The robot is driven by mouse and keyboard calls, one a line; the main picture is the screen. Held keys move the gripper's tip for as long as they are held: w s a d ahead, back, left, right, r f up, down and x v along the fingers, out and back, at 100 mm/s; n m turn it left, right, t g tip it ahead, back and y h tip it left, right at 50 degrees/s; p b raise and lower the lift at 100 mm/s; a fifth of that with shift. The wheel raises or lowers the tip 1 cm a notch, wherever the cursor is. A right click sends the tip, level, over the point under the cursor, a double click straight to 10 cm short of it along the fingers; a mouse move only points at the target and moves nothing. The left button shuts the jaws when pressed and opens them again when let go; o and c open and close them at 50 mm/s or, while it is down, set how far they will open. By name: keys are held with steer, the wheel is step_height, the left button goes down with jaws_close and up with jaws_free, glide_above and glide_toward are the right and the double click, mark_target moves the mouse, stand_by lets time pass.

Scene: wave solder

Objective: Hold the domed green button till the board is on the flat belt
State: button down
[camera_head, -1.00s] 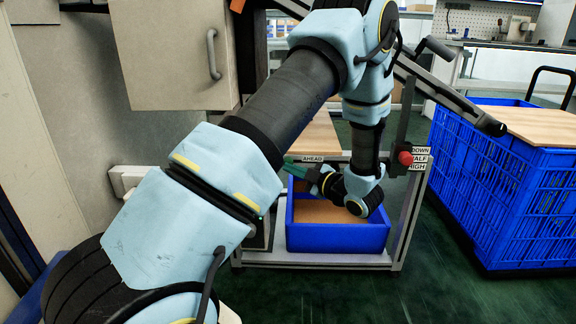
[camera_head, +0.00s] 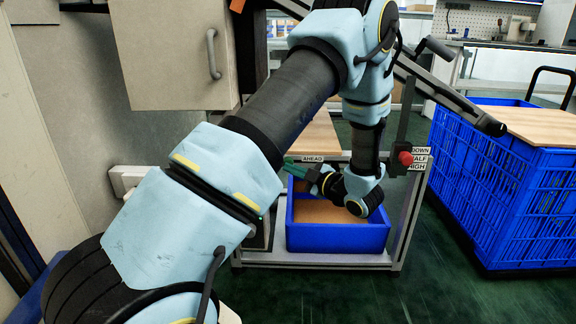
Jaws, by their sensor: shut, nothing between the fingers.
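My gripper (camera_head: 292,170) is at the frame's left side in the middle of the view, just below the AHEAD label (camera_head: 312,158). Its teal fingers point left and are shut with nothing between them. The fingertips end beside my own forearm, which covers what lies just left of them. I cannot make out the domed green button; that spot is hidden or too small to tell. I cannot tell whether the fingertips touch anything. The board and the flat belt cannot be made out.
A blue bin (camera_head: 338,236) stands low in the metal frame (camera_head: 404,225), under my wrist. A lever with a red knob (camera_head: 405,158) stands beside the DOWN, HALF and HIGH labels (camera_head: 418,160). A blue crate cart (camera_head: 500,195) stands right. Green floor (camera_head: 440,285) between is clear.

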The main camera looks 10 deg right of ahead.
stand_by(0.7)
steer(key=shift+s+a, duration=0.15)
steer(key=shift+s, duration=0.7)
steer(key=shift+s+a+p, duration=0.2)
steer(key=shift+s+a, duration=0.05)
steer(key=shift+s, duration=1)
steer(key=shift+s+a+p, duration=0.2)
steer(key=shift+s+a, duration=0.05)
steer(key=shift+s, duration=1)
